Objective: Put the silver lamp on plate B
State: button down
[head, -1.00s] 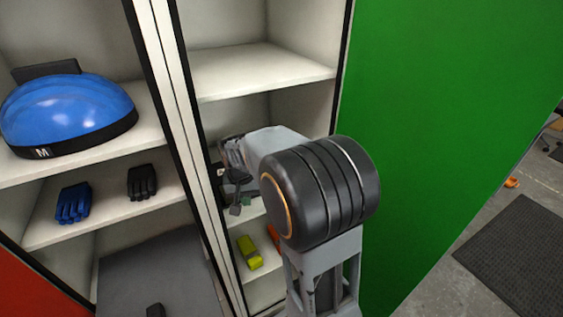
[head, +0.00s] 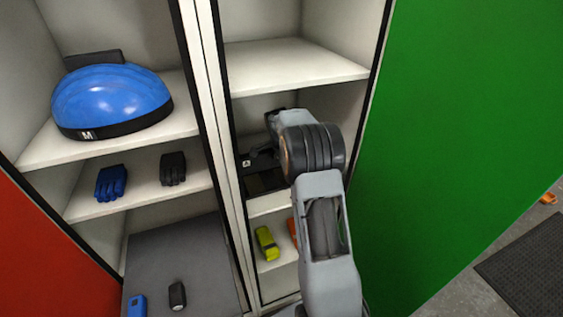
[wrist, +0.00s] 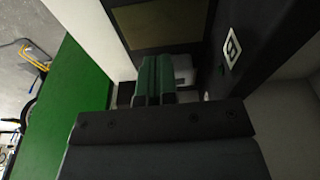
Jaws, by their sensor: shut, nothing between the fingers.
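My gripper (head: 262,153) is at the middle shelf of the right-hand locker, partly hidden by my arm. In the wrist view its green fingers (wrist: 154,80) are closed together with nothing between them. A black tray (head: 246,184) with brownish panels lies on that shelf under the gripper. Its dark frame also shows in the wrist view (wrist: 199,20), with a white label (wrist: 231,47) whose letter I cannot read surely. A pale grey thing (wrist: 185,72) shows just beside the fingertips; I cannot tell whether it is the silver lamp. I cannot tell which panel is plate B.
A yellow lamp-like thing (head: 267,243) and a partly hidden orange one (head: 292,231) lie on the shelf below. The left locker holds a blue dome (head: 112,97), blue gloves (head: 111,183) and black gloves (head: 173,169). A green panel (head: 450,130) stands close on the right.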

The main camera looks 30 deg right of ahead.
jog(key=d, duration=0.2)
jog(key=d+p, duration=0.1)
jog(key=d, duration=0.2)
jog(key=d+p, duration=0.1)
jog(key=d, duration=0.1)
jog(key=shift+s+d+r, duration=0.1)
jog(key=shift+s+d, duration=0.1)
jog(key=shift+s, duration=0.15)
jog(key=shift+d+f+p, duration=0.1)
jog(key=shift+f+p, duration=0.1)
jog(key=shift+p, duration=0.3)
jog(key=shift+f+b, duration=0.45)
jog(key=shift+f, duration=0.2)
jog(key=shift+s+f, duration=0.1)
jog(key=shift+s, duration=0.05)
